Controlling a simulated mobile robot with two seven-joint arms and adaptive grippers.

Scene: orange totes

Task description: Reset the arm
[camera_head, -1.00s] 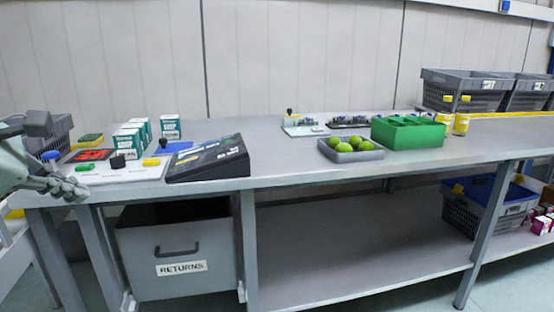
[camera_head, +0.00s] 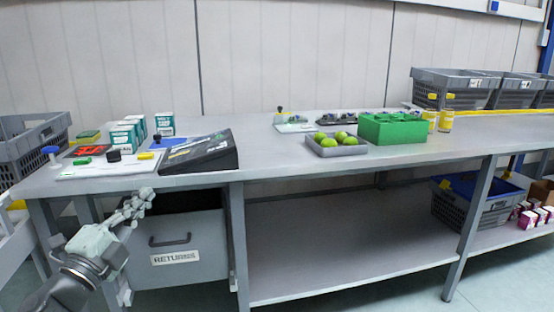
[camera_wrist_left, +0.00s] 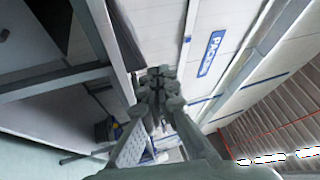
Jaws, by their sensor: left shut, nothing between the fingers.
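My left gripper (camera_head: 140,200) is at the lower left of the head view, in front of the table (camera_head: 300,171) and a little below its front edge. Its fingers are together and hold nothing. It overlaps the left part of the grey returns bin (camera_head: 205,262) in the picture. The left wrist view shows the same gripper (camera_wrist_left: 160,80) with its fingers closed and empty. My right gripper is in neither view.
On the table are a white board (camera_head: 98,169), a black sloped device (camera_head: 200,153), small boxes (camera_head: 164,124), a grey tray of green fruit (camera_head: 336,150) and a green bin (camera_head: 395,129). A grey crate (camera_head: 36,145) stands far left. The table front is clear at its middle.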

